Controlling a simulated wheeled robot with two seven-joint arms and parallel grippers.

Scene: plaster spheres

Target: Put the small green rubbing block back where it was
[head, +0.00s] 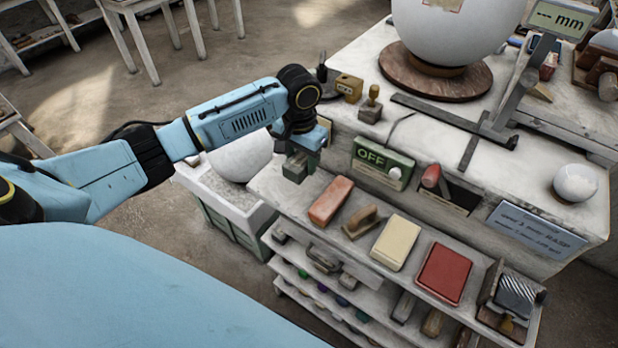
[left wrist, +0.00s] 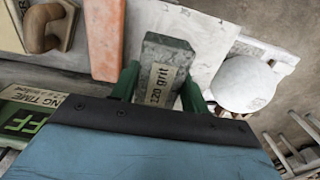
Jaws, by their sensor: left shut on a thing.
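My left gripper (head: 300,152) is shut on the small green rubbing block (head: 295,168), at the left end of the shelf top (head: 266,187). In the left wrist view the block (left wrist: 168,52) is grey-green, with a label reading "220 grit", between the green fingers of my gripper (left wrist: 158,92). The orange-red block (head: 331,201) lies just right of it on the shelf top. I cannot tell whether the green block touches the shelf. My right gripper is not in view.
Right along the shelf top lie a wooden-handled block (head: 361,221), a cream block (head: 396,242) and a red block (head: 444,273). Behind rises the bench front with an OFF panel (head: 383,163). Left of the shelf stands a pale bin (head: 215,200) with a white sphere (head: 240,157).

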